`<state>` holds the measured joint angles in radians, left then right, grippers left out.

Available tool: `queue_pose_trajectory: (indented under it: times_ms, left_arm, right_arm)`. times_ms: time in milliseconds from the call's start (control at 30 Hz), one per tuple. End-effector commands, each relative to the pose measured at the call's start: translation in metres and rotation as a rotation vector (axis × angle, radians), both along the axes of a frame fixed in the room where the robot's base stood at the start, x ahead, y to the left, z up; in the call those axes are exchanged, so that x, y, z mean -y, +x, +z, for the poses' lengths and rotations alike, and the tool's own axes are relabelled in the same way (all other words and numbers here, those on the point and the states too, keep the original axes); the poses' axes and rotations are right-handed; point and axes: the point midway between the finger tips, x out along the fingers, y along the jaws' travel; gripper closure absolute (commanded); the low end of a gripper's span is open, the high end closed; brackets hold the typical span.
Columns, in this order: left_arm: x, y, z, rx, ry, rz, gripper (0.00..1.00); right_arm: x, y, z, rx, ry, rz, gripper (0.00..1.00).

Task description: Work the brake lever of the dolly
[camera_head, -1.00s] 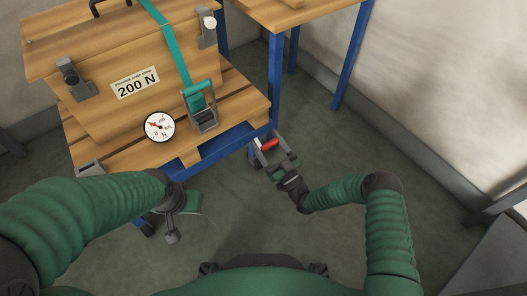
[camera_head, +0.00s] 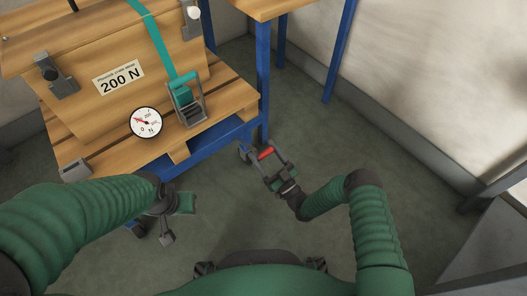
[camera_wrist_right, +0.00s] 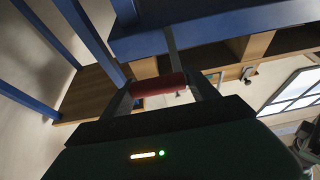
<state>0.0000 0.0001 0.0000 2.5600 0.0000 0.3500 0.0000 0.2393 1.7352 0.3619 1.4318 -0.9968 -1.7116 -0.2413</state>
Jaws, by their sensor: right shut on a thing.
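The dolly (camera_head: 215,143) has a blue frame under a wooden pallet deck, at the left and centre of the head view. Its brake lever has a red grip (camera_head: 266,153), low beside the dolly's near right corner. The red grip also shows in the right wrist view (camera_wrist_right: 158,85), lying across between the two fingers. My right gripper (camera_head: 268,157) is shut on this red grip. The lever's lower end is mostly hidden. My left gripper (camera_head: 172,220) hangs empty in front of the dolly's near edge; its jaw gap is not clear.
A wooden crate (camera_head: 150,98) marked 200 N, held by a teal strap (camera_head: 162,45) with a buckle, rides on the dolly. A round dial (camera_head: 146,123) sits at its front. A blue-legged table (camera_head: 333,60) stands behind.

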Motion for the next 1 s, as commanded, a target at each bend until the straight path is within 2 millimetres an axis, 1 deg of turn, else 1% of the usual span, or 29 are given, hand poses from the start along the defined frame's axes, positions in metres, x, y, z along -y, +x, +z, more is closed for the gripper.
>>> queue_pose_trajectory:
  times_ms: [33, 467, 500, 600, 867, 1000]
  left_arm:
    - [0.0, 0.0, -0.001, 0.0, 0.0, 0.0, 0.64]
    - [0.0, 0.0, -0.001, 0.0, 0.0, 0.0, 0.64]
    - [0.0, 0.0, -0.001, 0.0, 0.0, 0.0, 0.64]
    - [0.0, 0.0, -0.001, 0.0, 0.0, 0.0, 0.64]
    - [0.0, 0.0, -0.001, 0.0, 0.0, 0.0, 0.64]
    - [0.0, 0.0, 0.001, 0.0, 0.0, 0.0, 0.64]
  right_arm:
    - [0.007, 0.003, -0.004, -0.006, -0.007, -0.017, 1.0]
    - [0.006, 0.004, -0.005, -0.006, -0.008, -0.018, 1.0]
    - [0.006, 0.004, -0.005, -0.005, -0.008, -0.018, 0.28]
    - [0.005, 0.003, -0.004, -0.005, -0.007, -0.016, 0.15]
    - [0.003, 0.001, -0.003, -0.003, -0.004, -0.01, 0.15]
    - [0.01, -0.009, -0.008, -0.004, -0.003, -0.01, 0.15]
